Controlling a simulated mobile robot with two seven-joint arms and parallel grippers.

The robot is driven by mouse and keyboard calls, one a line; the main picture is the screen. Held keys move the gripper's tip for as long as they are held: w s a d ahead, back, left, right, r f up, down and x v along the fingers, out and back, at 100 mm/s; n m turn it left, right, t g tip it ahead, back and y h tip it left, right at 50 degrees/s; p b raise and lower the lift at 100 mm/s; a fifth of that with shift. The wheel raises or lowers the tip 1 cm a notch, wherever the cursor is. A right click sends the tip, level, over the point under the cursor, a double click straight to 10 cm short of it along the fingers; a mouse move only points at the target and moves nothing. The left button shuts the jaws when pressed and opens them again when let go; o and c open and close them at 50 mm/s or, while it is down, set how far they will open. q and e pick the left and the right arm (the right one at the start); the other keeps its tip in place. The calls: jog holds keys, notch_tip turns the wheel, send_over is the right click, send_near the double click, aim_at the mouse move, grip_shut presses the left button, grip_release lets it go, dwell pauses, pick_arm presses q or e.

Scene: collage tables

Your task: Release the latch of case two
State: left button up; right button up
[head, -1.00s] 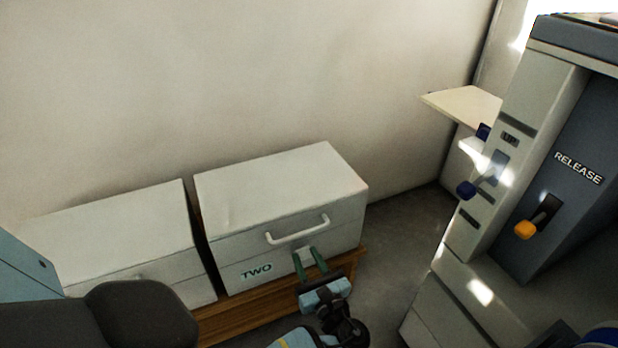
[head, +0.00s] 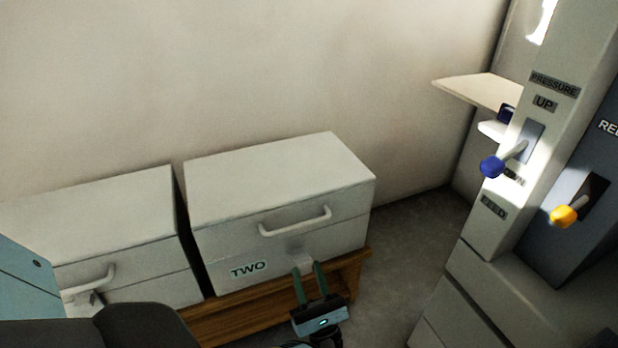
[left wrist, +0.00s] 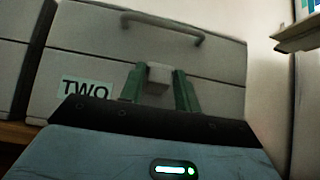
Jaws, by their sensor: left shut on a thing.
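Case two (head: 225,250) is a pale grey box with a "TWO" label, a white handle on its front and its lid down. My left gripper (head: 307,267) is at the lower front of this case, right of the label. In the left wrist view, the two green fingers (left wrist: 158,84) stand on either side of the small pale latch block (left wrist: 158,73), below the handle (left wrist: 165,25), and are shut on it. In the head view the latch is small and partly hidden by the fingers. My right gripper is not in view.
A similar case (head: 90,215) stands close on the left. Both rest on a low wooden bench (head: 235,318). At right is a grey machine with a blue-knobbed lever (head: 491,166) and an orange-knobbed lever (head: 563,216). Open floor (head: 415,240) lies between.

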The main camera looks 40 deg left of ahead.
pick_arm(q)
jog(key=shift+f+y, duration=0.25)
jog(key=shift+y, duration=0.25)
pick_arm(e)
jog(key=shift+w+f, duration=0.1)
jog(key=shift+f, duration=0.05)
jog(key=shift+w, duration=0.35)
pick_arm(q)
jog(key=o, duration=0.8)
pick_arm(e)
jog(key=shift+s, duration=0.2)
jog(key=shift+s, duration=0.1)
